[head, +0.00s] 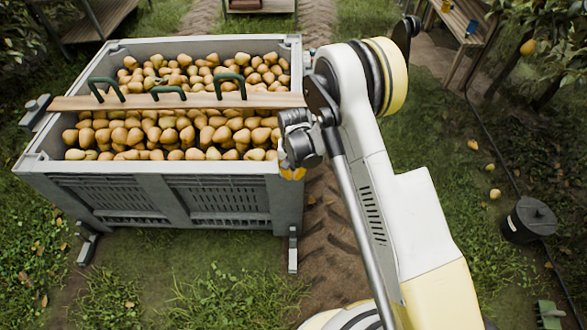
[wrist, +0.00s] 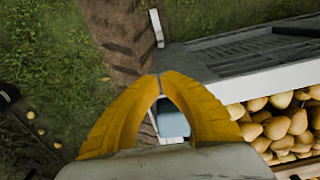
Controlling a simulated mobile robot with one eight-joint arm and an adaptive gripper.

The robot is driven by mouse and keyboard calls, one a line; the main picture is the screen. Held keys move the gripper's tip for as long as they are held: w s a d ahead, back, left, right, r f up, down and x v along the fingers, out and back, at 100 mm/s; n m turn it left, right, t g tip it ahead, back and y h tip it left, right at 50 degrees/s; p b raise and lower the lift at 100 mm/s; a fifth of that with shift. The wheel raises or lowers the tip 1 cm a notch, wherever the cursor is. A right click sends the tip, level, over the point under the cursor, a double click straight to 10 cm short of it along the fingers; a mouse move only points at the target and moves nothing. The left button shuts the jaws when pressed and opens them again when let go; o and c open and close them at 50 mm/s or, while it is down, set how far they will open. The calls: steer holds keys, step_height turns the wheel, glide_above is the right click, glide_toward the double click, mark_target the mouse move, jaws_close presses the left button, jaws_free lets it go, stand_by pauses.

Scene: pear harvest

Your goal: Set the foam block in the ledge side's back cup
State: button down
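My gripper (head: 292,172) is beside the near right corner of the pear bin, at the plank's right end. In the wrist view its yellow fingers (wrist: 158,78) arch together and their tips meet. A pale blue-grey shape (wrist: 172,120) with white edges shows in the gap between the fingers. It looks to be beyond them, and I cannot tell what it is. I see no clear grip on anything. I cannot make out the foam block for certain in either view. No ledge with a back cup can be picked out.
The grey bin (head: 291,195) is full of pears. A wooden plank (head: 200,101) with green handles lies across it. A wooden bench (head: 462,24) at upper right carries small blue and yellow things. A dark lidded bucket (head: 529,219) stands on grass at right.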

steer(key=shift+w+d+f+b, duration=0.1)
steer(key=shift+w+f+b, duration=0.55)
steer(key=shift+w, duration=0.35)
steer(key=shift+w+d+f+b, duration=0.1)
steer(key=shift+w+f+b, duration=0.45)
steer(key=shift+w+f, duration=0.3)
steer(key=shift+w+r, duration=0.1)
steer(key=shift+w, duration=0.05)
steer(key=shift+w+r, duration=0.1)
steer(key=shift+w, duration=0.85)
steer(key=shift+d, duration=0.1)
